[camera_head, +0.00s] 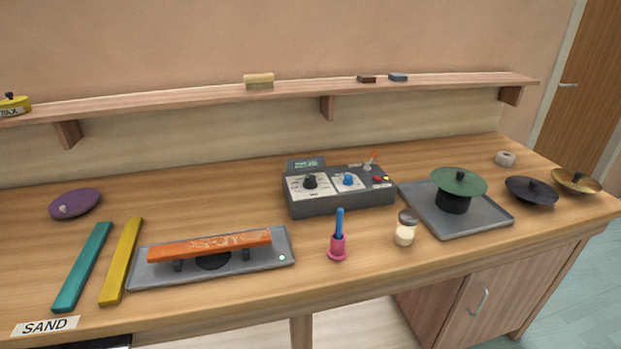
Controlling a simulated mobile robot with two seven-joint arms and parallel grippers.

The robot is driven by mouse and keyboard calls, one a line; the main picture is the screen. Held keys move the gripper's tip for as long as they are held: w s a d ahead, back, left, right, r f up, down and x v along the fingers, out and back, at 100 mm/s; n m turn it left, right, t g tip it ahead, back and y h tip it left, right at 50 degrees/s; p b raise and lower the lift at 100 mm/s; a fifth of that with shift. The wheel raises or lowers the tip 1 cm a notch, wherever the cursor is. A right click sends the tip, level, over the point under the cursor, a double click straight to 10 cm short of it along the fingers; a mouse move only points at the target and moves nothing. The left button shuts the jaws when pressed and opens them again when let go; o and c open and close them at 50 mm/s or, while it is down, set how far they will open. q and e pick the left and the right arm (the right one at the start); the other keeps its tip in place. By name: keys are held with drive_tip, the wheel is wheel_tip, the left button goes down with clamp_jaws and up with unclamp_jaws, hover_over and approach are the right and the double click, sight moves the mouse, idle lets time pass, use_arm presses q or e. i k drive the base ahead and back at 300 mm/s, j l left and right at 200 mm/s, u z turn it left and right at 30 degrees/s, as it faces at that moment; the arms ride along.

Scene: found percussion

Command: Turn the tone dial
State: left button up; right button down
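A grey control box (342,201) stands at the middle of the wooden bench. Its sloped top carries a black dial (310,181) on a white scale panel at the left and a smaller blue dial (348,179) on a white panel at its right. I cannot read which one is labelled tone. A small greenish display (305,163) sits at the box's back left. Neither of my grippers is in view.
An orange bar (210,246) rests on a grey plate in front left. A pink holder with a blue stick (338,246) and a small jar (405,231) stand in front of the box. A green disc (459,181) sits over a tray at right. A shelf (200,98) runs behind.

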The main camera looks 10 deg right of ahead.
sight(309, 184)
drive_tip(key=j, duration=0.5)
drive_tip(key=i+j, duration=0.15)
drive_tip(key=j, duration=0.8)
drive_tip(key=i, duration=0.05)
